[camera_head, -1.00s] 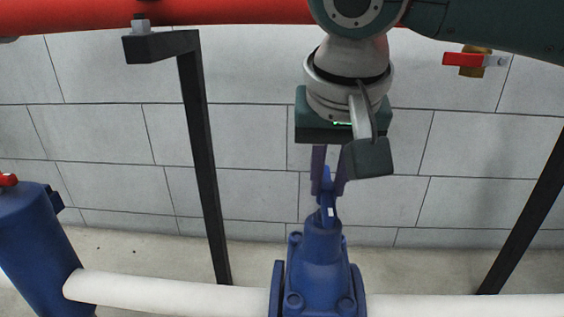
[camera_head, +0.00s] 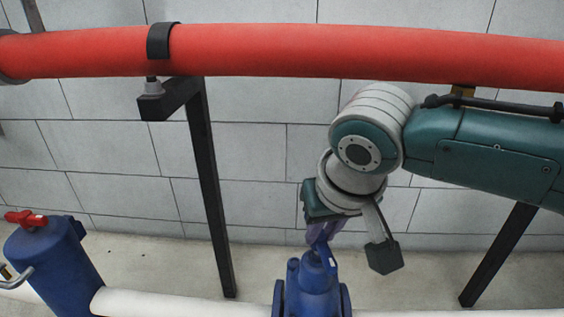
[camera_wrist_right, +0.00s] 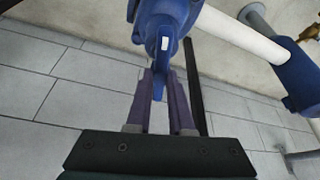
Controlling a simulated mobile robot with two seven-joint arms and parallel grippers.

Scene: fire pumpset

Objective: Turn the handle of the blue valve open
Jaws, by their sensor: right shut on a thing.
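The blue valve (camera_head: 312,292) stands on the white pipe at the bottom centre of the head view, with its lower part cut off by the frame edge. Its narrow blue handle (camera_head: 329,261) rises from the top. My right gripper (camera_head: 321,243) reaches down to it from the upper right. In the right wrist view, the two purple fingers of my right gripper (camera_wrist_right: 161,80) are shut on the handle (camera_wrist_right: 158,84), one on each side. The valve body (camera_wrist_right: 165,22) shows beyond the fingertips. My left gripper is in neither view.
A thick red pipe (camera_head: 250,52) crosses above my right arm. A black support post (camera_head: 207,190) stands left of the valve, another (camera_head: 500,255) to the right. The white pipe (camera_head: 180,302) runs to a blue cylinder with a red handle (camera_head: 27,218). A grey block wall is behind.

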